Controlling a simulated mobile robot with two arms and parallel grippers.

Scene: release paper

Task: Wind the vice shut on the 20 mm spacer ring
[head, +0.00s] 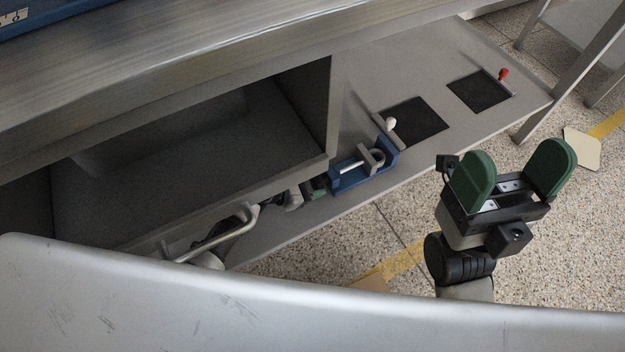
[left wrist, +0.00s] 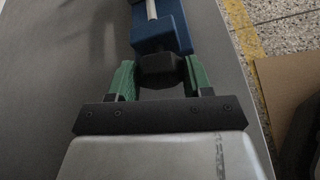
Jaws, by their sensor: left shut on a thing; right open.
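The blue vice (head: 348,179) lies on the low grey shelf, with a pale screw rod and a grey jaw (head: 368,163). A small pale round piece (head: 379,155), seemingly the spacer ring, shows at that jaw; I cannot tell whether both jaws touch it. In the left wrist view the vice body (left wrist: 160,32) and its dark knob (left wrist: 160,68) show. My left gripper (left wrist: 159,80) is shut on the knob, one green finger on each side. In the head view it (head: 316,189) is partly hidden by the drawer front. My right gripper (head: 512,172) is open and empty over the floor.
Two dark square pads (head: 415,121) (head: 480,92) lie on the shelf beyond the vice, with a white knob (head: 391,123) and a red knob (head: 503,74) by them. An open grey drawer (head: 255,180) with a bar handle stands close to my left arm.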

